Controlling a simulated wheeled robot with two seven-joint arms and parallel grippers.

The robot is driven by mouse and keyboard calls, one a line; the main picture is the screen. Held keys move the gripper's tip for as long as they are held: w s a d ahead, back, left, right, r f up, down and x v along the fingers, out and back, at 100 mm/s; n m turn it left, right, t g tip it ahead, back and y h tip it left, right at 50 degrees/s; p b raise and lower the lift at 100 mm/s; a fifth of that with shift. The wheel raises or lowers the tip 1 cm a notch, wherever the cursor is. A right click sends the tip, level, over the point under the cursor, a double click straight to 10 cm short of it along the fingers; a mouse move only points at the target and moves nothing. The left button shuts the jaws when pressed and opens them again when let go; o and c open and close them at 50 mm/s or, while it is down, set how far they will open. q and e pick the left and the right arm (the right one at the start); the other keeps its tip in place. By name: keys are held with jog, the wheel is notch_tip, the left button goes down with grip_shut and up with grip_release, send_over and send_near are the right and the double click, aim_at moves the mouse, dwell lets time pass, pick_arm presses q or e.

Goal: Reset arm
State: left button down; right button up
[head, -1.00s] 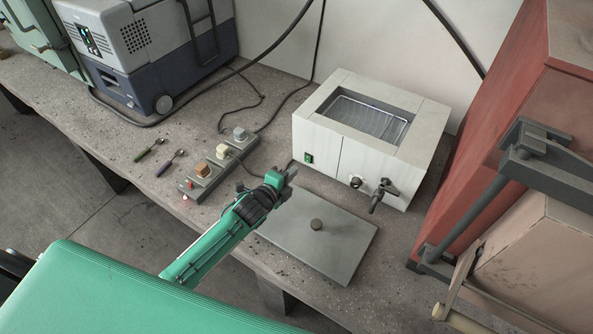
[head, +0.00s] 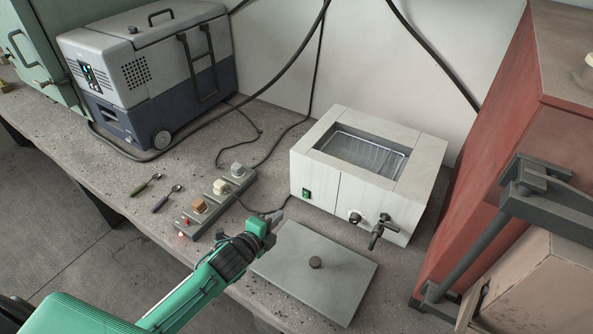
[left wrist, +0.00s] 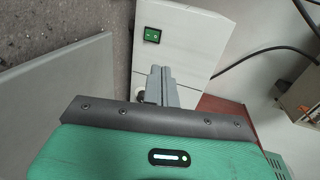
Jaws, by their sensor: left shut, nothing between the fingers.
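My left gripper (head: 276,217) is over the bench, above the back-left edge of a grey lid (head: 325,275). It is shut and empty. In the left wrist view the closed fingers of my left gripper (left wrist: 161,86) point towards the white water bath (left wrist: 180,40) with its green switch. The water bath (head: 318,180) stands on the bench just beyond, with an open basin and a tap at its front. The lid lies flat on the bench in front of it, its round knob up. My right gripper is not in view.
A power strip (head: 215,200) with several plugs lies left of my gripper, its cables running back. Two small spoons (head: 166,199) lie further left. A grey-blue cool box (head: 150,75) stands at the back left. A red cabinet (head: 490,130) stands at the right.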

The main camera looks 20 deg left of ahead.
pick_arm(q)
jog(key=shift+s, duration=0.1)
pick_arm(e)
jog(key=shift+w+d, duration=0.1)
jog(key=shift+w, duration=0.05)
